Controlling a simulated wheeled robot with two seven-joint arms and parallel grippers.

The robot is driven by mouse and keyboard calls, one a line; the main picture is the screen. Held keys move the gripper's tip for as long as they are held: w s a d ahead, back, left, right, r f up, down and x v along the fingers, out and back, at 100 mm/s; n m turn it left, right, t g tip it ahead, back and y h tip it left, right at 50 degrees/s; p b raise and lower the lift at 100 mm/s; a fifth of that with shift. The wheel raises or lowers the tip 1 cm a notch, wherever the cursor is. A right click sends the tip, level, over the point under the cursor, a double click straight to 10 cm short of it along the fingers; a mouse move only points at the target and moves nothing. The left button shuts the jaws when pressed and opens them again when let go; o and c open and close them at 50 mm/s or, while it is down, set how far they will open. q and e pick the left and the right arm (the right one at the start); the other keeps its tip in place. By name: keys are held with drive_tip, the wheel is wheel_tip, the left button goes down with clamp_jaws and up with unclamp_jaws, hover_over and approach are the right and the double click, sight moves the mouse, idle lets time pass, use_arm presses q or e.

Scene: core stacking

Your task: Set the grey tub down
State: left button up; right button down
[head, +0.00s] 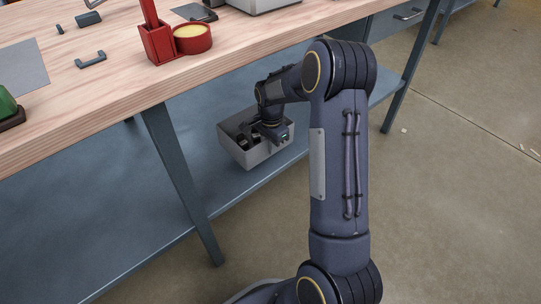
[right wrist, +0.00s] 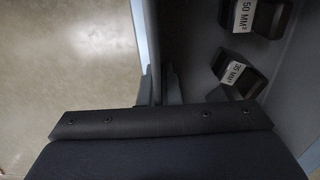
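The grey tub (head: 264,157) is at the lower shelf under the workbench, seen upright in the head view. I cannot tell whether its base touches the shelf. Dark blocks with white labels lie inside it; the right wrist view shows a "50 MM²" block (right wrist: 270,18) and a "35 MM²" block (right wrist: 238,74). My right gripper (right wrist: 160,88) points down at the tub's near right wall. Its two fingers stand close on either side of the wall, shut on it. In the head view the fingertips are hidden. My left gripper is not in view.
The blue-grey lower shelf (head: 100,225) is clear to the left of the tub. A table leg (head: 183,180) stands left of it. The wooden benchtop (head: 130,85) overhangs above, holding a red holder (head: 158,43) and a round red dish (head: 193,38).

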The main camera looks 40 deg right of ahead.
drive_tip(key=shift+w+d+f, duration=0.15)
drive_tip(key=shift+w+f, duration=0.15)
drive_tip(key=shift+w, duration=0.05)
drive_tip(key=f+b, duration=0.3)
drive_tip(key=shift+w+d+f, duration=0.1)
drive_tip(key=shift+w+f, duration=0.1)
drive_tip(key=shift+f, duration=0.05)
drive_tip(key=shift+r, duration=0.1)
drive_tip(key=c, duration=1.6)
unclamp_jaws()
drive_tip(key=shift+s+f, duration=0.1)
drive_tip(key=shift+f, duration=0.1)
drive_tip(key=shift+c, duration=0.2)
